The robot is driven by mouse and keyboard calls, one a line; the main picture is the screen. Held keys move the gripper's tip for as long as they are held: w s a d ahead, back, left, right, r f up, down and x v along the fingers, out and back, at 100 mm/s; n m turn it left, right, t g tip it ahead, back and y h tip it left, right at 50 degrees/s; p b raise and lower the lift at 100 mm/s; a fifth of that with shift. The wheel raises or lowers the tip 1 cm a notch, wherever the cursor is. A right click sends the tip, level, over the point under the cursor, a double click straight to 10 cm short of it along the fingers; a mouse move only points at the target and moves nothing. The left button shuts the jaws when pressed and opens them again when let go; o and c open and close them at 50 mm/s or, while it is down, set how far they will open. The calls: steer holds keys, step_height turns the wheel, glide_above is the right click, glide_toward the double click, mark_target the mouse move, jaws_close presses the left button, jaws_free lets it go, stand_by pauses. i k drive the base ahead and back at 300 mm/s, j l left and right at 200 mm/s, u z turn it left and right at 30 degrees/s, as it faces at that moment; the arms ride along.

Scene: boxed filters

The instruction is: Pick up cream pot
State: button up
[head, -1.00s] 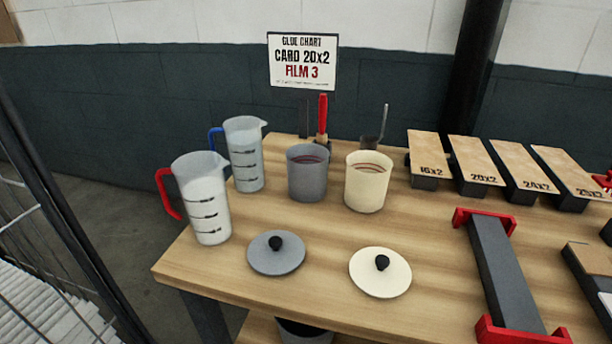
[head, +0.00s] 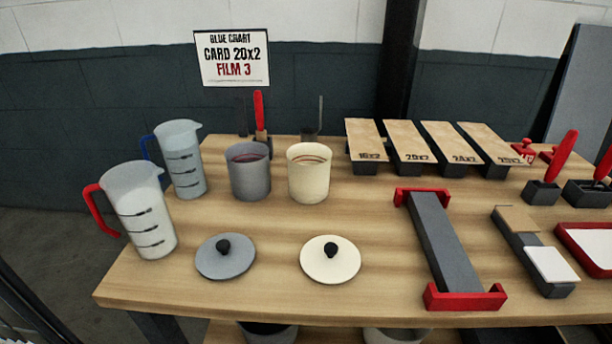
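The cream pot (head: 309,178) stands upright and open on the wooden table, with darker rings showing on its inner wall. A grey pot (head: 249,176) stands close to its left. A cream lid (head: 345,266) with a black knob lies flat on the table in front of the cream pot. A grey lid (head: 226,262) with a black knob lies to the left of the cream lid. My gripper is not in view.
Two measuring jugs, one red-handled (head: 142,212) and one blue-handled (head: 183,160), stand at the left. A dark bar with red ends (head: 441,240) lies right of the lids. Labelled boards (head: 411,143) line the back right. A sign (head: 231,58) rises behind the pots.

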mark_target(309, 174)
steer(key=l+u, duration=0.5)
steer(key=u, duration=0.25)
steer(key=l+u, duration=0.35)
